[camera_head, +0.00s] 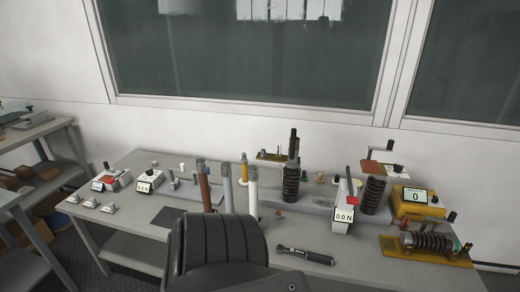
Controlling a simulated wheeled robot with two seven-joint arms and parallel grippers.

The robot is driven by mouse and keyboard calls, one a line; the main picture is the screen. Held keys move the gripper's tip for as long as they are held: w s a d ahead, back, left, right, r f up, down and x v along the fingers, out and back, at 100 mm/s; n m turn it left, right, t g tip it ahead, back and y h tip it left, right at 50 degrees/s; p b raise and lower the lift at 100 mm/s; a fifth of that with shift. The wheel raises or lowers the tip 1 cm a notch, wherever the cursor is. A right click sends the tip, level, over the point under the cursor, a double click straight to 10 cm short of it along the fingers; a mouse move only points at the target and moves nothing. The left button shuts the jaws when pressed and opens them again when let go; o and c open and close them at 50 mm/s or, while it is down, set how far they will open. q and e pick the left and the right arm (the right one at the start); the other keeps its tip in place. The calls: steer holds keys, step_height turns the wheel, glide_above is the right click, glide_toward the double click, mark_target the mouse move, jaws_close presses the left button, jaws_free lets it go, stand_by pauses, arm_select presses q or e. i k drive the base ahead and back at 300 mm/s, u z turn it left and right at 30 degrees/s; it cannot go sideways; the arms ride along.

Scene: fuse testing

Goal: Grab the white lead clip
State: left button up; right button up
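I cannot pick out the white lead clip with certainty at this size. A small white piece (182,167) stands near the back left of the grey bench (140,219). Another small pale round piece (320,178) sits near the back, right of the tall dark ribbed insulator (291,178). A small reddish piece (280,215) lies near the middle of the bench. Neither of my grippers shows in the head view.
A dark ribbed shape (222,243) blocks the front middle of the bench. A black-handled tool (305,256) lies right of it. A yellow meter (415,201) and a ribbed coil on a yellow base (428,243) stand at right. Upright rods (253,190) stand mid-bench.

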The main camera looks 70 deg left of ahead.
mark_target(277, 156)
steer(key=u, duration=1)
steer(key=i, duration=0.85)
steer(key=u, duration=0.9)
